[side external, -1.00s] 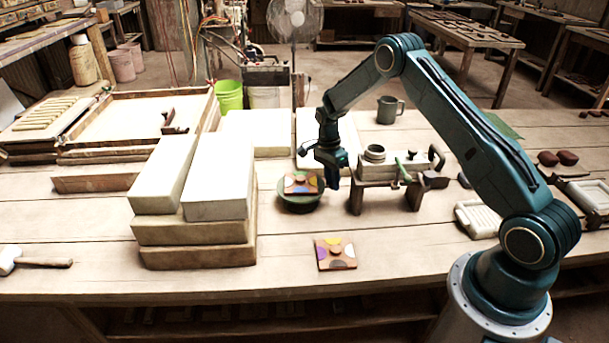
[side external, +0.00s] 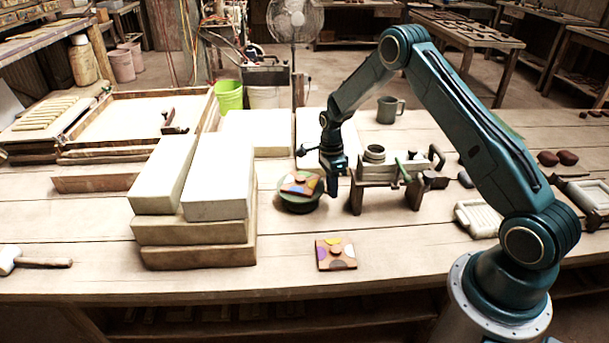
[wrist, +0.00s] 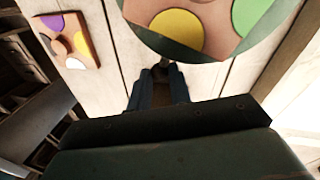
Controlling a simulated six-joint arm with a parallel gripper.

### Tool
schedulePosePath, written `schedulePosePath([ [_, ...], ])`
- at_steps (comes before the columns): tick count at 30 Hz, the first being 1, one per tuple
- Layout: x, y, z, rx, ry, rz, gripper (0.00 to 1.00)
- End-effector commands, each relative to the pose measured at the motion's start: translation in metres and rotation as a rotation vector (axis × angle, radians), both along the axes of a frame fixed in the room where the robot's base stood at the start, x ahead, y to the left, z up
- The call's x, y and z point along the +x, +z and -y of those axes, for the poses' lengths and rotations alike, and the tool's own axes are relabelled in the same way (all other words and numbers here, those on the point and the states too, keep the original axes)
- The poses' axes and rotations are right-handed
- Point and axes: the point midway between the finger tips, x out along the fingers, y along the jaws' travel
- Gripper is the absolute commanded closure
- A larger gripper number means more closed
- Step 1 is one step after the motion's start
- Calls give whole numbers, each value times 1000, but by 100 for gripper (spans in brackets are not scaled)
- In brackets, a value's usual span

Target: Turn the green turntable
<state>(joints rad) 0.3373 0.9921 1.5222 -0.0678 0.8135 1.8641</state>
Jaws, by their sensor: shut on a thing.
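The green turntable (side external: 301,205) stands on the table in front of the white block, and its rim also shows at the top of the wrist view (wrist: 205,57). An orange tile with coloured dots (side external: 300,184) lies on it, turned at an angle; its yellow and green dots show in the wrist view. My gripper (side external: 333,188) points down at the turntable's right edge. In the wrist view its fingers (wrist: 160,78) are closed around a small dark piece at the rim, seemingly the turntable's handle, mostly hidden between them.
A second dotted tile (side external: 335,254) lies on the table in front. A press (side external: 385,170) on a wooden stand is close to the gripper's right. Stacked pale blocks (side external: 195,240) stand left of the turntable. The front table strip is mostly clear.

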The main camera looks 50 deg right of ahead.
Motion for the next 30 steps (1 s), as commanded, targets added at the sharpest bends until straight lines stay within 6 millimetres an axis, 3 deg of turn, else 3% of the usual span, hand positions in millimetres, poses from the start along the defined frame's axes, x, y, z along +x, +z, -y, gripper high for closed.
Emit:
schedulePosePath([
  [30, -9, 0, -50, 5, -498, -1, 100],
])
